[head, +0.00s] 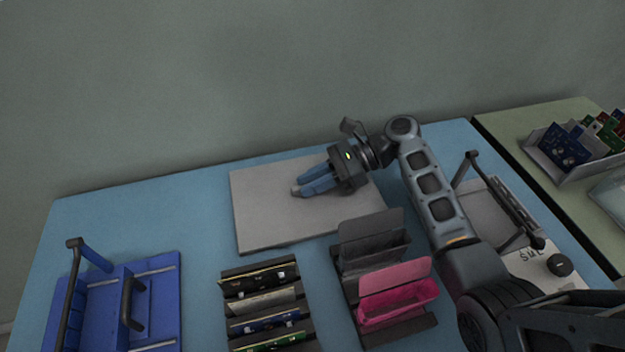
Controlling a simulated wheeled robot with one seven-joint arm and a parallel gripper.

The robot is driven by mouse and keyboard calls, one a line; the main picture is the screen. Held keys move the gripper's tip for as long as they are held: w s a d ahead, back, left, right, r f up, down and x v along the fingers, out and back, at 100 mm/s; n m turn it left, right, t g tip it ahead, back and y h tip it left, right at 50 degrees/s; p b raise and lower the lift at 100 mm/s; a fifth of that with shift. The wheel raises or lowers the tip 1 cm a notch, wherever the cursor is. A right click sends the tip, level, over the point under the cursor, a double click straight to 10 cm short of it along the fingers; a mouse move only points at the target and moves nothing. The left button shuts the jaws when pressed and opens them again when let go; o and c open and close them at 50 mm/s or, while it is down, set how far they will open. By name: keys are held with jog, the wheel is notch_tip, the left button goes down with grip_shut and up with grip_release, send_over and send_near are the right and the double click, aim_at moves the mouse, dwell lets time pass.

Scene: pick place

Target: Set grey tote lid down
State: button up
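A flat light grey rectangular panel (262,218), which looks like the grey tote lid, lies level at the back middle of the blue table. Whether it rests fully on the table or hangs just above it is hard to tell. My gripper (299,190) is over the middle of the panel, with its blue fingers pointing left and down. The fingers look close together. A small pale grey piece shows at their tips, but I cannot tell if it is part of the lid or of the fingers. The far right of the panel is partly hidden by my gripper.
A blue fixture with black handles (160,300) stands at front left. A black rack of circuit boards (262,302) and a holder with a pink bin (398,303) are in front. A grey fixture (490,215) is at right. A board-filled tray (570,160) is on the green table.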

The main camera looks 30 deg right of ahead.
jog(key=o, duration=0.4)
jog(key=shift+r, duration=0.1)
